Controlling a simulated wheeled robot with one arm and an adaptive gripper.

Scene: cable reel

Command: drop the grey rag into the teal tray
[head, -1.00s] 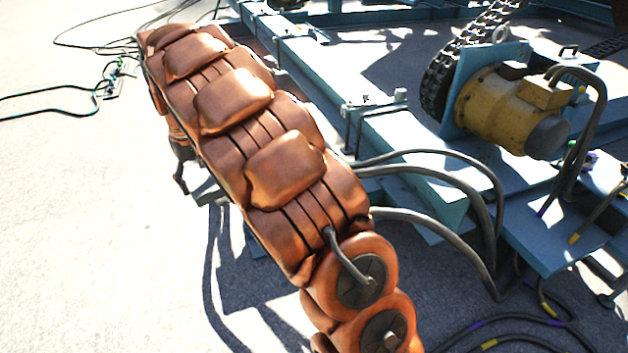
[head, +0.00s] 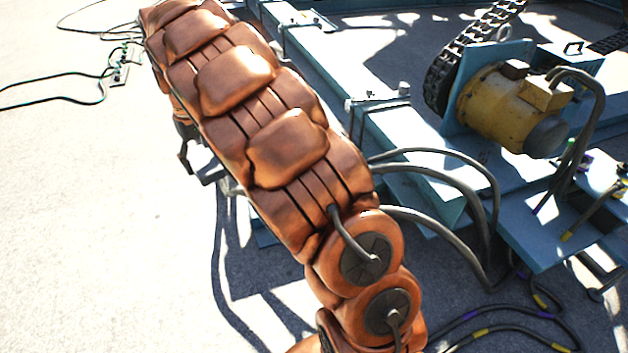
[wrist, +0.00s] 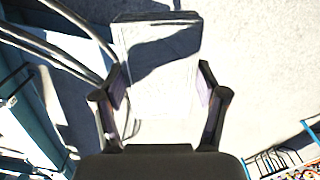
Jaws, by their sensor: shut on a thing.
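My gripper (wrist: 162,82) shows in the wrist view, its two dark fingers apart with a flat, pale grey rectangular piece (wrist: 160,62) between them. The fingers are shut on its sides; it appears to be the grey rag. It extends beyond the fingertips toward the top of the picture, and a dark shadow crosses it. Bright paved ground lies behind it. I cannot make out the teal tray in either view. In the head view my own orange arm covers the middle, and I cannot make out the rag there.
A teal steel frame (head: 385,135) with a yellow motor (head: 508,108) and a chain (head: 462,58) stands to the right. Grey hoses (head: 440,168) curve off it. Cables (head: 75,100) lie on the ground at left. A blue rack (wrist: 288,160) shows at the wrist view's lower right.

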